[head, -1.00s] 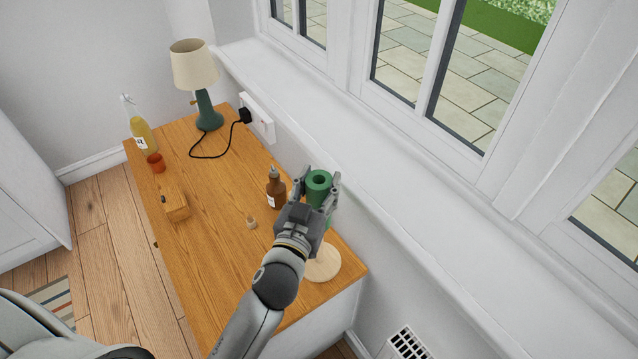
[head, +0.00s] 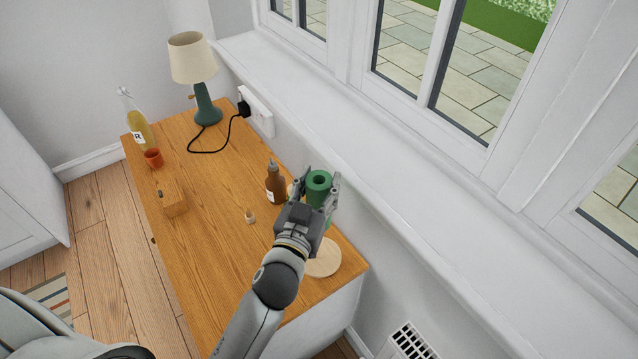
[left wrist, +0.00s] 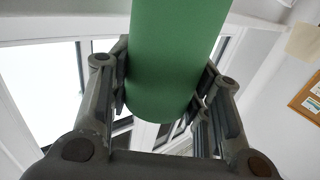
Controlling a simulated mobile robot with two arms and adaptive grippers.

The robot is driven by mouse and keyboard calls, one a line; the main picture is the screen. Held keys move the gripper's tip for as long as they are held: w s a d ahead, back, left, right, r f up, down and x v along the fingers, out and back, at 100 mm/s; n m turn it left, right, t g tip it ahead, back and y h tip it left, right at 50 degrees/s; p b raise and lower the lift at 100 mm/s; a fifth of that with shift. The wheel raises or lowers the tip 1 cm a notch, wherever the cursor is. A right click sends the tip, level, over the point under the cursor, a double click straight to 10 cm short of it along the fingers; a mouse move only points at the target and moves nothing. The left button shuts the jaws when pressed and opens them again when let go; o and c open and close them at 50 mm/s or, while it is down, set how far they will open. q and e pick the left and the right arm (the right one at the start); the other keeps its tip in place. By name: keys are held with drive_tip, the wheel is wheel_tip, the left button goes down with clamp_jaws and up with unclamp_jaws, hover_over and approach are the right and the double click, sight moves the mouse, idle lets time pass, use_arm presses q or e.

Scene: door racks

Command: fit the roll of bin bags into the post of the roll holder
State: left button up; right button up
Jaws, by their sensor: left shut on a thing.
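The green roll of bin bags (head: 318,184) is in my left gripper (head: 316,193), upright, with the dark hole in its top end facing up. The gripper is shut around its side. The left wrist view also shows the roll (left wrist: 172,55) between the two fingers. The pale round wooden base of the roll holder (head: 325,264) lies on the cabinet top near its right end, just below the gripper in the picture. I cannot see the post; my gripper and the roll cover that area. The gap between roll and holder cannot be told. My right gripper is out of view.
A brown bottle (head: 276,184) stands close left of the gripper. A small beige object (head: 250,217), a wooden block (head: 173,198), an orange cup (head: 153,158), a yellow bottle (head: 141,130) and a lamp (head: 194,62) stand farther left. The white window sill (head: 400,195) runs along the right.

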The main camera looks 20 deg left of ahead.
use_arm(q)
drive_tip(key=shift+f+b, duration=0.35)
drive_tip(key=shift+f, duration=0.1)
drive_tip(key=shift+f+b, duration=1.55)
drive_tip(key=shift+f, duration=0.25)
drive_tip(key=shift+f+b, duration=2)
drive_tip(key=shift+f, duration=0.4)
drive_tip(key=shift+f+b, duration=2.45)
drive_tip(key=shift+f, duration=0.55)
drive_tip(key=o, duration=1.5)
drive_tip(key=shift+r, duration=0.1)
wheel_tip(320, 180, up, 10)
drive_tip(key=shift+f, duration=0.1)
